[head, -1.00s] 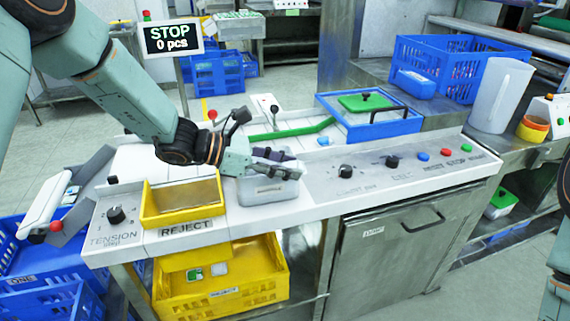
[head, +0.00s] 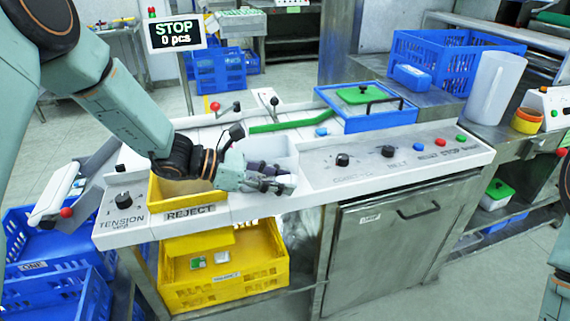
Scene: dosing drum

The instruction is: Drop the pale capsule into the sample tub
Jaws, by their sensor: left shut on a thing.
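My left gripper (head: 278,181) is in front of the sample tub and hides much of it. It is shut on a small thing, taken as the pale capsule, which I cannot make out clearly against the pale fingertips. The pale grey sample tub (head: 284,148) stands on the white counter, right of the yellow reject tray (head: 165,191). Its back part shows above the fingers; its front is covered. The fingers look nearer to me than the tub's opening, not clearly over it. My right gripper is out of view.
Knobs and buttons line the panel (head: 400,160) on the right. A blue tray (head: 350,124) with a green lid (head: 362,95) is behind. A yellow crate (head: 215,287) sits below the counter. The sign (head: 175,34) reads STOP, 0 pcs.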

